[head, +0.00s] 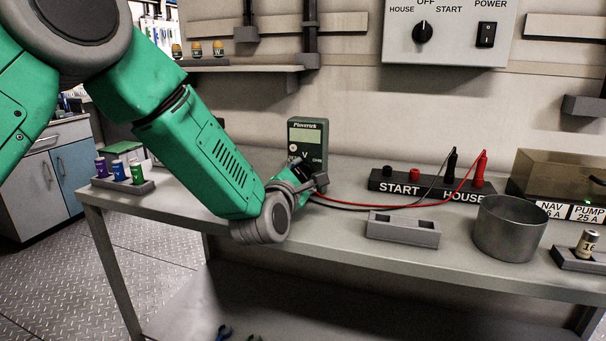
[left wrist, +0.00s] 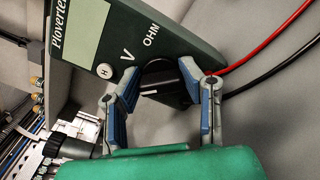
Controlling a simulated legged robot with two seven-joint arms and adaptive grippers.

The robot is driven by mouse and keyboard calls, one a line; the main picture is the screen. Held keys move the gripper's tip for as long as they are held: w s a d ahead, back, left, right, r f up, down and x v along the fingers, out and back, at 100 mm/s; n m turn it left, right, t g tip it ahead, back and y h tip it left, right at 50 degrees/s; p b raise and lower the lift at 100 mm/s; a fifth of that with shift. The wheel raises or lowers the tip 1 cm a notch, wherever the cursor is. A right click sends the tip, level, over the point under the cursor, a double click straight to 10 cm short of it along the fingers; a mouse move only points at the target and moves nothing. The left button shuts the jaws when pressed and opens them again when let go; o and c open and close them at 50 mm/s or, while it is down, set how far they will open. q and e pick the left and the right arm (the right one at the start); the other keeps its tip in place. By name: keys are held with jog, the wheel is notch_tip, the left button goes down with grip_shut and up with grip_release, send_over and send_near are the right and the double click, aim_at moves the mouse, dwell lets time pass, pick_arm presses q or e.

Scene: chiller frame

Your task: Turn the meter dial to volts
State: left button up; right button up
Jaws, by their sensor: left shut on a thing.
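The dark green meter (head: 308,137) stands upright at the back of the bench, its screen and the marks V and OHM facing out. In the left wrist view the meter (left wrist: 178,50) fills the top, tilted in the picture. Its black dial (left wrist: 163,73) has a pale pointer line; exactly which mark it points at is hard to tell. My left gripper (head: 308,178) is at the meter's lower front and hides the dial in the head view. In the left wrist view its blue-padded fingers (left wrist: 170,82) are shut around the dial from both sides. My right gripper is not in view.
Red and black leads (head: 400,207) run from the meter to the START/HOUSE terminal block (head: 400,185). A grey slotted holder (head: 403,231), a metal cup (head: 510,228) and a fuse rack (head: 126,183) stand on the bench (head: 330,262). A switch panel (head: 450,45) hangs above.

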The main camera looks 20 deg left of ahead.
pick_arm(q)
jog(key=m+p, duration=0.1)
jog(key=m, duration=0.4)
jog(key=shift+p, duration=0.3)
jog(key=shift+f+m+p, duration=0.25)
jog(key=shift+m+p, duration=0.15)
jog(key=shift+m, duration=1.1)
jog(key=o, duration=1.2)
jog(key=shift+c, duration=0.2)
